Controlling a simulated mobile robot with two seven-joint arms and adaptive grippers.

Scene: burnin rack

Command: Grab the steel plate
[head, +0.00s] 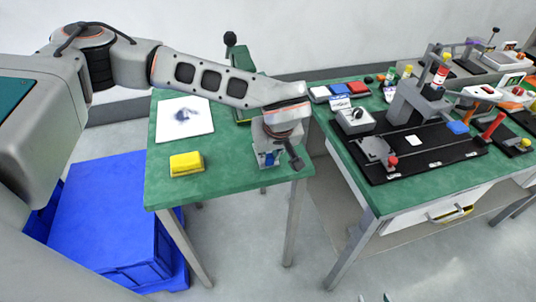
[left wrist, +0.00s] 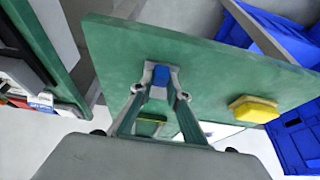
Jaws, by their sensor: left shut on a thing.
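My left gripper (head: 268,160) reaches down over the right end of the small green table. In the left wrist view its two fingertips (left wrist: 161,76) close on a small blue thing (left wrist: 160,82), over the green tabletop. Most of that thing is hidden between the fingers. A flat grey metal-looking plate (head: 374,149) lies on the black board on the right table, well apart from the gripper. I cannot tell whether it is the steel plate. My right gripper is not in view.
The small green table (head: 225,185) bears a white sheet with a dark smudge (head: 184,119) and a yellow block (head: 187,164). A blue crate (head: 105,215) stands on the floor at left. The right table holds a black board (head: 440,155) with a grey fixture; a gap separates the tables.

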